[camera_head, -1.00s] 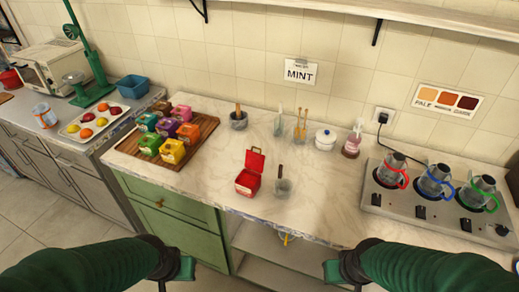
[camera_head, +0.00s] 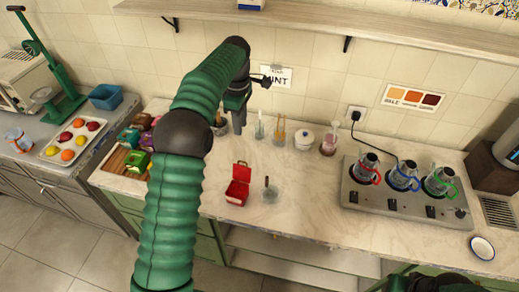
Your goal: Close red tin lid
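The red tin (camera_head: 236,193) stands on the pale counter left of centre. Its red lid (camera_head: 242,171) is up, tilted back at the rear of the tin. My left arm reaches up from the bottom and bends over. My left gripper (camera_head: 238,130) points down in front of the wall, above and behind the tin in the picture and apart from it. It is dark and small, and I cannot tell whether its fingers are apart. My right gripper is not in view; only a dark part of my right arm shows at the bottom right.
Colourful tins on a wooden board (camera_head: 112,180) are partly hidden by my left arm. A stove (camera_head: 400,194) with several glass pots is at right. Counter between cup and stove is clear.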

